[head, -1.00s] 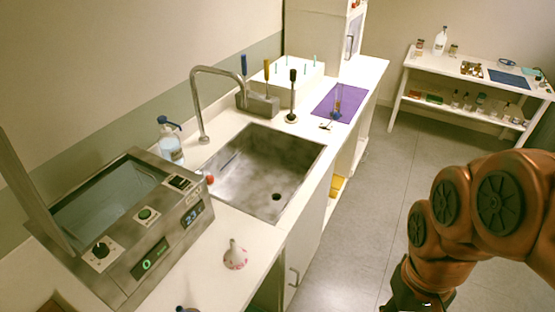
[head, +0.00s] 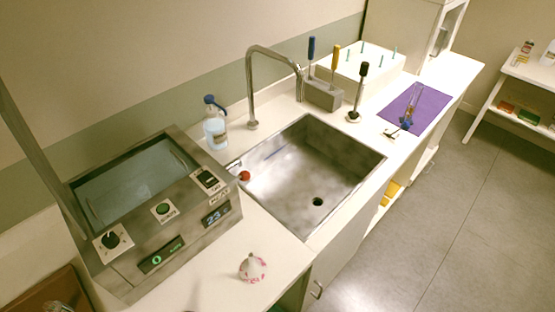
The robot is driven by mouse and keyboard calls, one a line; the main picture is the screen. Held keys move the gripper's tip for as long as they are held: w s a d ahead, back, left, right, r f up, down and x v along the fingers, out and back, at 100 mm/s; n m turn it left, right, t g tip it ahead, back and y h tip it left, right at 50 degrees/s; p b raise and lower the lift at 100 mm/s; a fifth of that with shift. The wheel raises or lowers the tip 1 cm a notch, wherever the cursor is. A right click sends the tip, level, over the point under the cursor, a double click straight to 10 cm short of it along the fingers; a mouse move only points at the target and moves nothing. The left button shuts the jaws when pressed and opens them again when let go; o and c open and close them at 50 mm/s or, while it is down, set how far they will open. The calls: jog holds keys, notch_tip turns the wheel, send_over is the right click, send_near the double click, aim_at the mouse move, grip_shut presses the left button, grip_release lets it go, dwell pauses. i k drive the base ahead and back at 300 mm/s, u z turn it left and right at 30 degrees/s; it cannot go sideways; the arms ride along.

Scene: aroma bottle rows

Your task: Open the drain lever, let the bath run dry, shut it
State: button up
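The metal bath (head: 170,239) stands on the counter at the left in the head view, with its lid raised. Its basin holds pale bluish liquid (head: 135,180); I cannot tell how deep. A red knob (head: 244,176), which looks like the end of the drain lever, sticks out at the bath's right side by the sink. Most of the lever is hidden, so I cannot tell whether it is open or shut. The front panel has a black dial, a green button, a black switch and lit displays (head: 216,216). My gripper is not in view.
The steel sink (head: 318,165) with a dark drain hole lies right of the bath, under a curved tap (head: 250,90). A blue-topped bottle (head: 215,130) stands behind it. A white-and-red funnel-like item (head: 252,268) stands near the counter's front edge. The floor at right is clear.

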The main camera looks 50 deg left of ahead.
aim_at(244, 176)
jog(key=u, duration=0.05)
jog(key=i, duration=3.45)
jog(key=u, duration=4.55)
